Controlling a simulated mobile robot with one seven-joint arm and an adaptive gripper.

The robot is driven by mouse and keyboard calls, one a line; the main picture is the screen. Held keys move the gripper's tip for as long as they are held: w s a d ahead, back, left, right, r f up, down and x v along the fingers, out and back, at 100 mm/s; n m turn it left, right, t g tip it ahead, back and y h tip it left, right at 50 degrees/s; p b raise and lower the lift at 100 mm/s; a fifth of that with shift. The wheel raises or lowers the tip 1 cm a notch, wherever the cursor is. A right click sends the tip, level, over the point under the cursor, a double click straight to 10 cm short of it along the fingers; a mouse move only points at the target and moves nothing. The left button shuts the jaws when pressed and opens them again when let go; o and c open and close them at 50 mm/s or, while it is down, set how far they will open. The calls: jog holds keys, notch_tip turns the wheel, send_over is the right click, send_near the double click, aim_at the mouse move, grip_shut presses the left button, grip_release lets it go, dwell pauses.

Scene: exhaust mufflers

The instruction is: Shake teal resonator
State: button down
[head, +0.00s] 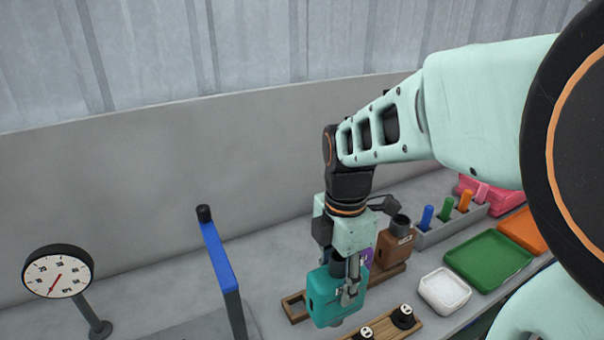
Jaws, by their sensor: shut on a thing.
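The teal resonator (322,297) is a boxy teal block with a dark neck at its top, in the lower middle of the head view. My gripper (350,288) points down and is shut on the teal resonator. The resonator appears in front of a wooden rack (294,306), and I cannot tell whether it is clear of the rack. The gripper hides part of the resonator's right side.
A brown muffler (394,248) and a partly hidden purple one (367,256) stand behind the gripper. A blue-topped post (218,257) and a dial gauge (58,273) are left. A white tray (444,291), green tray (488,259) and orange tray (523,230) lie right.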

aim_at(340, 258)
jog(key=shift+f, duration=0.95)
notch_tip(340, 258, up, 7)
jog(key=p, duration=0.5)
jog(key=shift+r, duration=0.2)
notch_tip(340, 258, down, 7)
jog(key=b, duration=0.5)
jog(key=shift+f+b, duration=0.2)
jog(key=shift+b, duration=0.15)
jog(key=shift+w+r, duration=0.1)
jog(key=shift+r, duration=0.25)
notch_tip(340, 258, up, 3)
jog(key=shift+w+f, duration=0.15)
jog(key=shift+s+f, duration=0.25)
jog(key=shift+f, duration=0.35)
jog(key=shift+s+f, duration=0.2)
jog(key=shift+f, duration=0.4)
jog(key=shift+w, duration=0.2)
jog(key=shift+w+r, duration=0.2)
jog(key=shift+r, duration=0.4)
jog(key=shift+w+r, duration=0.15)
jog(key=shift+r, duration=0.45)
jog(key=shift+s+f, duration=0.3)
jog(key=shift+f, duration=0.55)
jog(key=shift+s+f, duration=0.3)
jog(key=shift+f, duration=0.5)
jog(key=shift+w, duration=0.4)
jog(key=shift+s, duration=0.25)
